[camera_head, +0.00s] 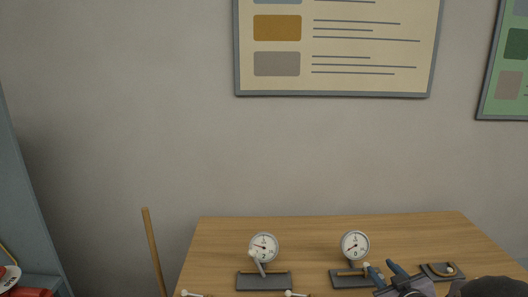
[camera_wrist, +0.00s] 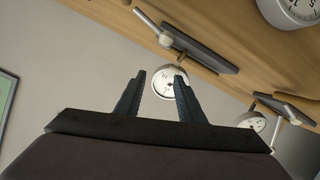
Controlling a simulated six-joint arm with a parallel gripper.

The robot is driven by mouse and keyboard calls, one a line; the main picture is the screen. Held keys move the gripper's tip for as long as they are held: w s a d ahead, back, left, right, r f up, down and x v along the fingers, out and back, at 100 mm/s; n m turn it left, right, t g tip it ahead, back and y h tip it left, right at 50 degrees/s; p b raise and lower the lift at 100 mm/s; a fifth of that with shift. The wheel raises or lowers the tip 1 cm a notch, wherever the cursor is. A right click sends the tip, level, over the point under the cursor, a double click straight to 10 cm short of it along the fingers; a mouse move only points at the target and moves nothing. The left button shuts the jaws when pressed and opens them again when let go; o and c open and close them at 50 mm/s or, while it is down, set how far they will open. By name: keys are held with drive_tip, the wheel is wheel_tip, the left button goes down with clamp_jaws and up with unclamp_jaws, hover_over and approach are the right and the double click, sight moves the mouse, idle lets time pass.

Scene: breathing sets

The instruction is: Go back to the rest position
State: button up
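My gripper (camera_head: 379,265) is at the lower right of the head view, above the table's front part, just in front of the right gauge stand (camera_head: 349,278). Its two dark fingers stand apart, and in the wrist view my gripper (camera_wrist: 160,77) is open with nothing held between the fingers. A white round gauge (camera_wrist: 166,88) shows behind the gap between the fingers, apart from them. The wrist view shows the scene tilted and upside down.
A wooden pole (camera_head: 152,250) stands left of the table. The table's back strip is clear.

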drive_tip(key=s+a+f+m+g+b, duration=0.1)
drive_tip(key=s+a+f+g, duration=0.3)
drive_tip(key=s, duration=0.5)
drive_tip(key=s+a+f+m+g+b, duration=0.1)
drive_tip(key=s+a+f+g+b, duration=0.1)
drive_tip(key=s+a+f+g, duration=0.3)
drive_tip(key=s+a+f+m+g+b, duration=0.1)
drive_tip(key=s+a+f+g, duration=0.4)
drive_tip(key=s+a, duration=0.4)
drive_tip(key=s, duration=0.5)
drive_tip(key=shift+f+m+b, duration=0.3)
drive_tip(key=shift+f+m, duration=0.1)
